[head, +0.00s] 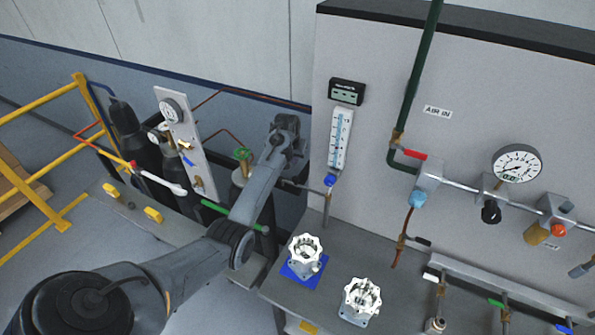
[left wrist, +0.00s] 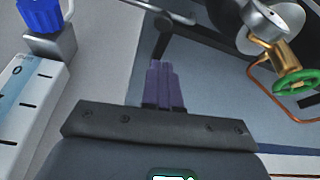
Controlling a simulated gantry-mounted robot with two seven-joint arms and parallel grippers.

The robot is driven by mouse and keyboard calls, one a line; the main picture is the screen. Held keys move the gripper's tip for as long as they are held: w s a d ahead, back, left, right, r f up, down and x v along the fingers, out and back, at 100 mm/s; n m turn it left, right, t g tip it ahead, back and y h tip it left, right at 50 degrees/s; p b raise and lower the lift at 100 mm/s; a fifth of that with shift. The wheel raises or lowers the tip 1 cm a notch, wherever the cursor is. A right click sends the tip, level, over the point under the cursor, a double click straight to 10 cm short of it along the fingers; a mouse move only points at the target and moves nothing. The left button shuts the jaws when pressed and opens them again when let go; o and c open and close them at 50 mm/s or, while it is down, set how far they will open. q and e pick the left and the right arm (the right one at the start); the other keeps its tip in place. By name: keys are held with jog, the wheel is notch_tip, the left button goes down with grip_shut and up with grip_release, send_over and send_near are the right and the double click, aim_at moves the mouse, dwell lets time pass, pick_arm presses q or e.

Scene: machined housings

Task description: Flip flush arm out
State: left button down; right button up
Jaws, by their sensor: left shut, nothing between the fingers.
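A thin grey bar (head: 308,188), which looks like the flush arm, runs left from the fitting under the flow meter (head: 340,138). In the left wrist view a grey bar (left wrist: 168,12) with a short dark piece (left wrist: 161,38) shows beyond my fingertips. My left gripper (head: 288,172) is at the bar's left end, partly hidden by my own arm. In the left wrist view its fingers (left wrist: 160,68) are shut and empty; I cannot tell whether they touch the bar. The blue knob (head: 330,180) sits under the flow meter, also at upper left in the wrist view (left wrist: 38,16). My right gripper is not in view.
Two white machined housings (head: 305,250) (head: 361,298) stand on the grey bench (head: 400,270). A panel with a gauge (head: 516,164), valves and pipes is at right. Dark cylinders (head: 128,130) and a yellow railing (head: 45,165) are at left. A green handwheel (left wrist: 298,80) shows in the wrist view.

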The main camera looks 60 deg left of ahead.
aim_at(305, 188)
pick_arm(q)
jog(key=shift+f, duration=0.1)
jog(key=x, duration=0.8)
jog(key=shift+x, duration=0.9)
jog(key=shift+b, duration=0.3)
